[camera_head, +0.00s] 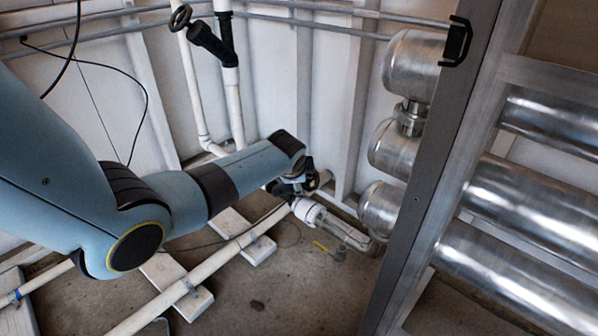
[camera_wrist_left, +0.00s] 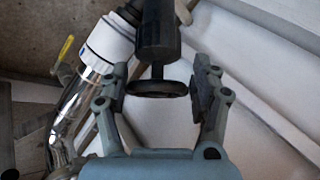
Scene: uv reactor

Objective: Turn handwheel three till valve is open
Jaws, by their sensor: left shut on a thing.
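A black handwheel (camera_wrist_left: 158,89) on a short stem below a dark valve body (camera_wrist_left: 158,35) shows in the left wrist view. My left gripper (camera_wrist_left: 160,86) is shut on the handwheel, one finger on each side of its rim. In the head view, my left gripper (camera_head: 297,184) is at the low valve by the wall, and it mostly hides that handwheel. No number shows on the wheel. Whether the valve is open cannot be told. My right gripper is not in view.
Another black handwheel (camera_head: 180,17) is on a pipe at the top. White pipes run along the wall and floor. A white union (camera_head: 308,211) and a yellow-handled valve (camera_head: 328,249) lie close to the gripper. A grey frame post (camera_head: 430,180) and steel cylinders (camera_head: 530,205) stand at right.

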